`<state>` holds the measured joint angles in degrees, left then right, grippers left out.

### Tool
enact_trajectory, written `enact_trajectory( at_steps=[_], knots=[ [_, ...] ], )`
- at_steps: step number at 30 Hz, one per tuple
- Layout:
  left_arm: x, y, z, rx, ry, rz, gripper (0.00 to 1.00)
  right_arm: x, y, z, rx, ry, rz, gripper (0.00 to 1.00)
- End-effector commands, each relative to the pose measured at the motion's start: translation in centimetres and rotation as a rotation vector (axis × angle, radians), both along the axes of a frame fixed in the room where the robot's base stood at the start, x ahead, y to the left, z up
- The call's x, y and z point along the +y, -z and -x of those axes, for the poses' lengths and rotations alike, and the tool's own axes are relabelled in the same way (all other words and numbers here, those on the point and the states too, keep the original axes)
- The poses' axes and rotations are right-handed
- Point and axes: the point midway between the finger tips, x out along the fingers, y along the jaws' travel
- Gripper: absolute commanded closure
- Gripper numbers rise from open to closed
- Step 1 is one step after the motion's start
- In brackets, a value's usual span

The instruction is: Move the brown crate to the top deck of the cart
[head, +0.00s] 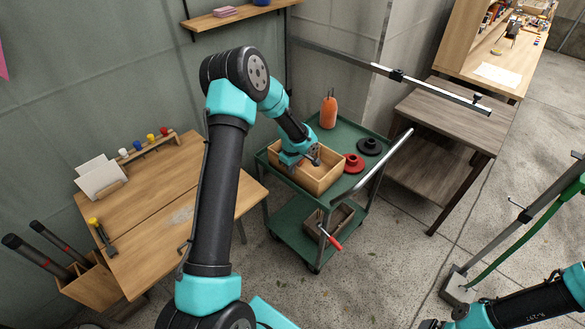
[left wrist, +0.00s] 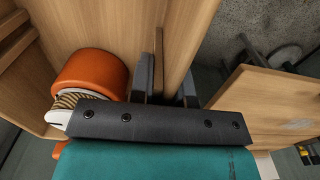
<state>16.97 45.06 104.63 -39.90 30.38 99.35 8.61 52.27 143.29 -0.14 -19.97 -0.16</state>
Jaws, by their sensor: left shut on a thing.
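A light-brown wooden crate (head: 318,181) is at the left part of the green cart's top deck (head: 344,139). I cannot tell whether its base touches the deck. My left gripper (head: 312,163) reaches down to the crate from the upper left. In the left wrist view the jaws (left wrist: 165,85) are shut on an upright wooden wall of the crate (left wrist: 178,40). An orange round thing (left wrist: 92,75) shows beside the jaws there. A darker grey-brown crate (head: 341,222) sits on the cart's lower deck (head: 297,226). My right gripper is out of view.
An orange bottle (head: 328,112), a red round piece (head: 353,163) and a black one (head: 370,146) stand around the crate on the deck. The cart's rail (head: 385,165) runs along the right. A wooden desk (head: 150,240) is left; a grey-brown table (head: 455,115) is right.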

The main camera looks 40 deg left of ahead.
Motion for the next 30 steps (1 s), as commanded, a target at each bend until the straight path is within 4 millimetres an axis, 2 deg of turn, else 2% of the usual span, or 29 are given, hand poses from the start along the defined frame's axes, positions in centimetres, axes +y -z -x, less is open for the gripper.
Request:
enact_trajectory(
  at_steps=[9, 10, 18, 26, 30],
  knots=[
    [0.03, 0.12, -0.07, -0.002, 0.0, -0.001, 1.0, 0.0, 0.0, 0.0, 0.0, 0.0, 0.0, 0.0],
    [0.01, 0.23, 0.0, 0.0, 0.0, 0.0, 0.82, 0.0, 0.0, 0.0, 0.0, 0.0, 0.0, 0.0],
    [0.01, 0.18, -0.01, 0.0, 0.0, 0.0, 0.58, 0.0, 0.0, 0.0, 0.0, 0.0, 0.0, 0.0],
    [0.02, 0.09, -0.02, 0.0, 0.0, -0.001, 0.58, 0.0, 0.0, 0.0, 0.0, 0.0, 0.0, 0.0],
    [0.04, -0.67, -0.07, -0.002, 0.001, -0.002, 0.58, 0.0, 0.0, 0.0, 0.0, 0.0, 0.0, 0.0]
  ],
)
